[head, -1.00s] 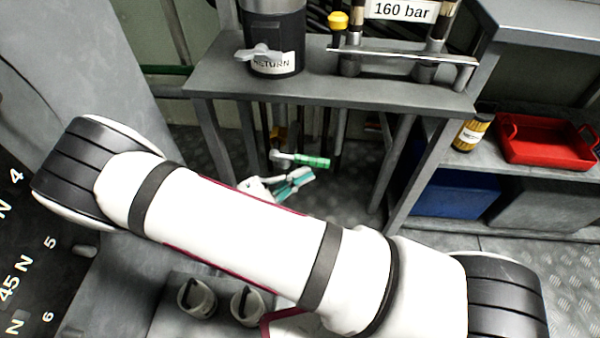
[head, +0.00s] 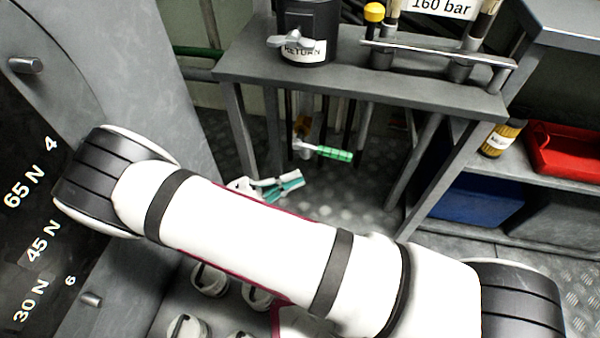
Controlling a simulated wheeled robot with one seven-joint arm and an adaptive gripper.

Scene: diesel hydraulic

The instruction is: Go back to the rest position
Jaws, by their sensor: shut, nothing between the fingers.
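My arm (head: 255,240) stretches across the lower middle of the head view, white with dark bands. My gripper (head: 299,181), white with teal fingers, shows small behind the arm's upper edge. Its fingers are together with nothing seen between them. Part of the gripper and its wrist is hidden behind the arm link. The gripper is below the grey bench (head: 400,84) in the picture, lower left of a green-handled lever (head: 335,154).
A black canister labelled RETURN (head: 308,30) and a gauge rail stand on the bench. A dark panel (head: 38,215) with force markings is at left. Grey-white fittings (head: 208,280) lie below my arm. At right are a yellow-labelled bottle (head: 503,138), red tray (head: 570,150) and blue bin (head: 478,198).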

